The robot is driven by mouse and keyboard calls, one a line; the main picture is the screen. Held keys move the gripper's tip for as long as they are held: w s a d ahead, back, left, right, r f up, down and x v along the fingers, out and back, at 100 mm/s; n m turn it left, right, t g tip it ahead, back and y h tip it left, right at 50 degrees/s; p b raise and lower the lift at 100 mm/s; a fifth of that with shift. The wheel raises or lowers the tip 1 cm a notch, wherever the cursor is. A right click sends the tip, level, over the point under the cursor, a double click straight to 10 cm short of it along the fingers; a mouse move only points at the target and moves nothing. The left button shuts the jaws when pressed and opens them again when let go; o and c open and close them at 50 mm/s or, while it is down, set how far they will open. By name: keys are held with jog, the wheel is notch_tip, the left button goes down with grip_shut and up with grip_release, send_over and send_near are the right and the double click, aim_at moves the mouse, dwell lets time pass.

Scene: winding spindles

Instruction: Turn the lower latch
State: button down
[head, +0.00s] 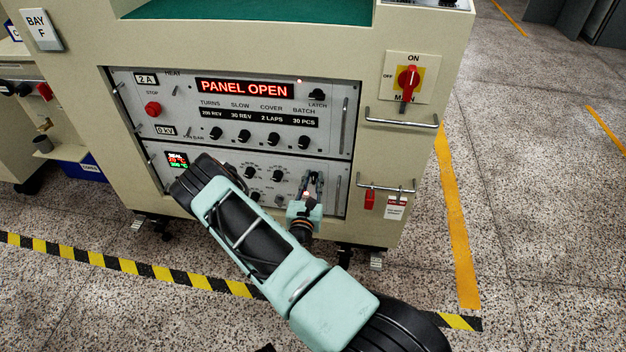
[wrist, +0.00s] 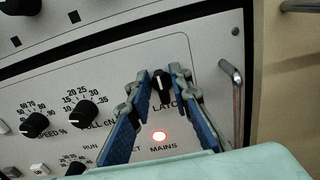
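The lower latch (wrist: 161,84) is a black knob with a white pointer mark, at the upper right of the lower panel in the wrist view. Its pointer looks about upright along the knob. My gripper (wrist: 161,70) is open, with one blue-padded finger on each side of the latch. A narrow gap seems to show beside the knob, and contact is not clear. In the head view my gripper (head: 314,178) is at the right part of the lower panel and hides the latch. The upper latch (head: 317,94) is a separate black knob above.
The upper panel's display (head: 244,88) reads PANEL OPEN. A metal handle (wrist: 234,95) stands close right of my fingers. Several black knobs, such as the pull knob (wrist: 84,113), lie to the left.

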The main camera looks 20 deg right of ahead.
jog(key=shift+n, duration=0.3)
jog(key=shift+w+a+f+n+p, duration=0.15)
jog(key=shift+n+p, duration=0.5)
jog(key=shift+n, duration=2.2)
jog(key=shift+w+a+f+n+p, duration=0.15)
jog(key=shift+n+p, duration=0.5)
jog(key=shift+n, duration=2.25)
jog(key=shift+a+f+n+p, duration=0.15)
jog(key=shift+n+p, duration=0.5)
jog(key=shift+n, duration=2.2)
jog(key=c, duration=2)
grip_release()
jog(key=shift+c, duration=0.2)
